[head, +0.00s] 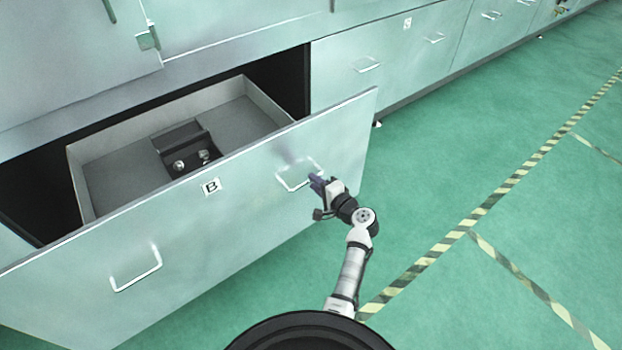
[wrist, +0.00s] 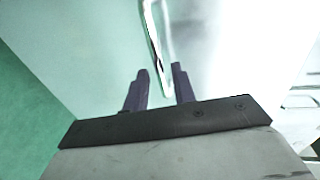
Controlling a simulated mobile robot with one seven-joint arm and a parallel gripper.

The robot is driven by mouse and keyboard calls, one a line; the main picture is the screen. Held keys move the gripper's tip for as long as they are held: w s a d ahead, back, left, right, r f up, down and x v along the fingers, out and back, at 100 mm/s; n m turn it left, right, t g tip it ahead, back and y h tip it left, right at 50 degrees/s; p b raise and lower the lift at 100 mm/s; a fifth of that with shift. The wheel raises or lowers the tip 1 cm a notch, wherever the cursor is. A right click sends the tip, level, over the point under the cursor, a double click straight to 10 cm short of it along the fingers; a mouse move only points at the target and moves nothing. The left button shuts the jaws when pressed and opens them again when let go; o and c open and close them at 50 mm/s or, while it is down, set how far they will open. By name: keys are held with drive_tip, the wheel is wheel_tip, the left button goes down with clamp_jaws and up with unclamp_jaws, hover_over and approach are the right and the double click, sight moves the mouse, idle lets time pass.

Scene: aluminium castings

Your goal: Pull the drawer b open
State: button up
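Drawer b (head: 235,210), a wide pale green-grey front with a "B" label, stands pulled far out of the cabinet. Its open box shows behind the front. It has two bar handles, a left handle (head: 136,268) and a right handle (head: 297,175). My gripper (head: 316,182) is at the right end of the right handle, in front of the drawer. In the wrist view the two dark fingers of my gripper (wrist: 160,70) stand apart, with the handle (wrist: 156,45) running between them. A gap shows between the left finger and the handle.
A dark metal part with bright fittings (head: 182,150) lies inside the drawer box. Closed drawers (head: 390,60) continue along the cabinet to the right. The green floor (head: 460,150) is clear, with yellow-black striped tape (head: 465,225) across it.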

drive_tip(key=shift+x, duration=1.5)
clamp_jaws()
